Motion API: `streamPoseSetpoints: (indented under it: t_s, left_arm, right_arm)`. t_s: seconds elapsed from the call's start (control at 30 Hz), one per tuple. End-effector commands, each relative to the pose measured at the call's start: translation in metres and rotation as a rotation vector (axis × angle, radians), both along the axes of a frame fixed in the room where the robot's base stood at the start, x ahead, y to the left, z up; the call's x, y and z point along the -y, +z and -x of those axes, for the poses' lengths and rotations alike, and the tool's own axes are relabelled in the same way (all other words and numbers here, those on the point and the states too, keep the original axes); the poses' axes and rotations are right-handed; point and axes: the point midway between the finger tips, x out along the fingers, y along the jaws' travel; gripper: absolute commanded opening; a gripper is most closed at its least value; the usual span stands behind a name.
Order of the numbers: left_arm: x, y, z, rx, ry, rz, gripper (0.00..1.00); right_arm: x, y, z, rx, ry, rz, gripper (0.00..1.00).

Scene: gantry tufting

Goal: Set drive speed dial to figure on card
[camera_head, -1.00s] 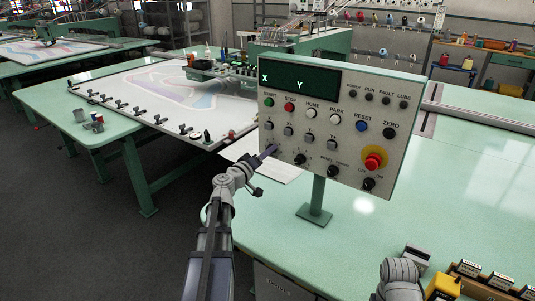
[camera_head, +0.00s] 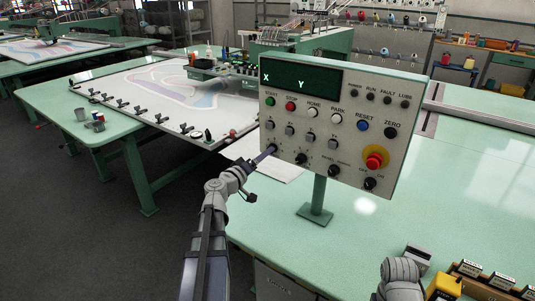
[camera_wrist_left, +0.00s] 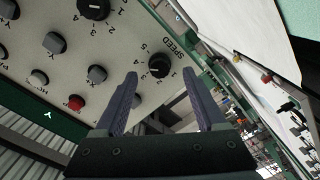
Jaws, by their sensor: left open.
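The speed dial (camera_wrist_left: 160,65) is a round black knob on the pale control panel (camera_wrist_left: 35,25), labelled SPEED with figures around it. My left gripper (camera_wrist_left: 160,76) is open, its two dark fingers pointing at the dial, which shows between the fingertips. I cannot tell whether they touch it or which figure it points to. In the head view my left gripper (camera_head: 266,152) is at the panel's lower left corner and largely covers the dial. A white sheet (camera_head: 285,168) lies on the table behind the panel; no figure on it is readable. My right gripper is out of view.
A second black dial (camera_wrist_left: 93,8) sits beside the speed dial. A red and yellow stop button (camera_head: 374,161) is at the panel's lower right. The panel stands on a green post (camera_head: 318,195) on the green table (camera_head: 440,210). Small labelled boxes (camera_head: 490,272) stand front right.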

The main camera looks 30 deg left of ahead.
Motion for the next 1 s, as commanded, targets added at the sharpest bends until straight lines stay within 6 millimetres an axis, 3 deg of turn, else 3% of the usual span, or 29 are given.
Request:
streamPoseSetpoints:
  t_s: [0.1,0.3,0.9,1.0]
  left_arm:
    - [-0.001,0.000,0.022,0.000,0.003,0.000,0.73]
    - [-0.003,0.000,0.040,0.000,0.001,0.000,0.73]
    - [-0.003,0.000,0.042,-0.001,-0.001,0.000,0.73]
    - [0.009,-0.002,0.039,-0.014,-0.028,-0.008,0.73]
  right_arm:
    - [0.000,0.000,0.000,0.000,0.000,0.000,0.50]
    - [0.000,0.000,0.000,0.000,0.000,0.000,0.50]
    - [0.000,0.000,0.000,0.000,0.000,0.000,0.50]
    - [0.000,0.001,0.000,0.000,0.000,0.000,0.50]
